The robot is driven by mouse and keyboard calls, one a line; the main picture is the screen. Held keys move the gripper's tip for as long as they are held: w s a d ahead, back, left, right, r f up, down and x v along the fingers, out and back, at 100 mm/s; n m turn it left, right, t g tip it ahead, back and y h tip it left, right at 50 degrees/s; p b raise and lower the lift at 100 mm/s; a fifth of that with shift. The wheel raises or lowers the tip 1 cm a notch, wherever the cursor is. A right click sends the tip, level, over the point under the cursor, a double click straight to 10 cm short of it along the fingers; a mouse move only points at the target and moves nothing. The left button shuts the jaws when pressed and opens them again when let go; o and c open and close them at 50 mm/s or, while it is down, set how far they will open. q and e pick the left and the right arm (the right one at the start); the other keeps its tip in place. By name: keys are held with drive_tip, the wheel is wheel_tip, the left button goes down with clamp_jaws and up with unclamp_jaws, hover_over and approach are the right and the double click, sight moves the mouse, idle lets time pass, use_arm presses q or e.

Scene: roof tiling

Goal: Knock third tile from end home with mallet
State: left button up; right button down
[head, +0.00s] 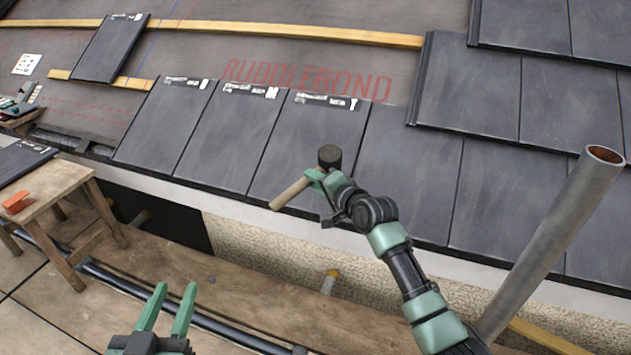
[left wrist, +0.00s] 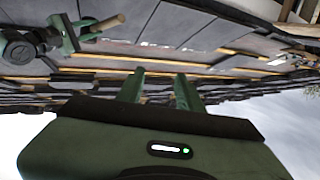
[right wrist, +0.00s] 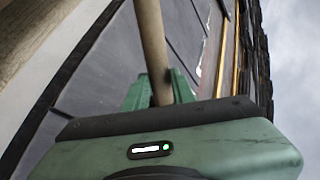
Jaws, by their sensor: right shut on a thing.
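The mallet has a dark head (head: 329,157) and a wooden handle (head: 288,195). My right gripper (head: 322,183) is shut on its handle, which also crosses the right wrist view (right wrist: 153,45). The mallet is over the lower right part of the third tile from the left end (head: 300,138) of the bottom row; I cannot tell whether the head touches it. The second tile (head: 232,135) and end tile (head: 168,125) lie to its left. All three are dark grey with pale labels along their top edges. My left gripper (head: 168,310) is open and empty above the scaffold boards, away from the tiles.
Laid tiles (head: 470,90) cover the roof to the right. A grey scaffold pole (head: 550,240) rises close to my right arm. A wooden trestle (head: 60,190) at left carries a tile and an orange block (head: 17,201). Battens (head: 290,32) cross the roof above. A loose tile (head: 110,47) lies upper left.

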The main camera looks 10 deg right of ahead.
use_arm(q)
drive_tip(key=shift+f, duration=0.15)
drive_tip(key=shift+s+a+f+g+y+p, duration=0.2)
drive_tip(key=shift+s+f+g, duration=0.25)
drive_tip(key=shift+f, duration=0.45)
drive_tip(key=shift+s+a+f+g+y+p, duration=0.2)
drive_tip(key=shift+f+g, duration=0.4)
drive_tip(key=shift+f, duration=0.25)
drive_tip(key=shift+s+a+f+g+y+p, duration=0.15)
drive_tip(key=shift+s+f+g, duration=0.3)
drive_tip(key=shift+f, duration=0.45)
drive_tip(key=shift+w, duration=0.1)
